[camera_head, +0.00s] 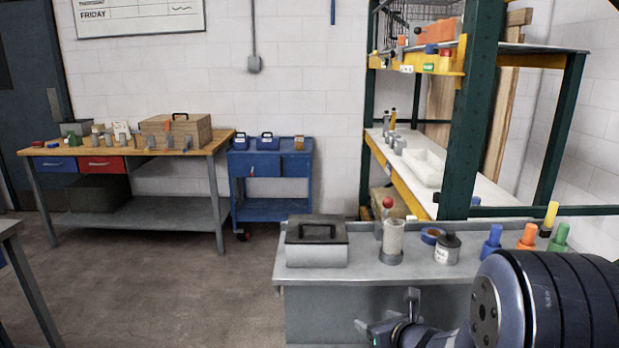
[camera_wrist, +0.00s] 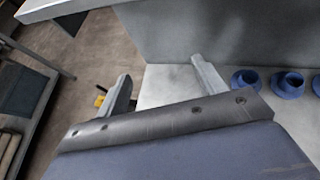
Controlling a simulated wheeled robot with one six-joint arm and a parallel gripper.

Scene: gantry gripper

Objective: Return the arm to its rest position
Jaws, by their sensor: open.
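My arm reaches in from the lower right of the head view. My gripper (camera_head: 386,311) is low in front of the grey workbench (camera_head: 330,276). In the wrist view my gripper (camera_wrist: 164,80) shows two grey fingers spread wide apart. Nothing is held between them. The large dark wrist body fills the lower part of that view and hides what is beneath it.
On the workbench stand a grey toolbox (camera_head: 317,252), a clear cylinder (camera_head: 393,238), a lidded can (camera_head: 447,249) and coloured bottles (camera_head: 492,241). A green rack post (camera_head: 472,110) rises behind. Open floor (camera_head: 160,275) lies to the left.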

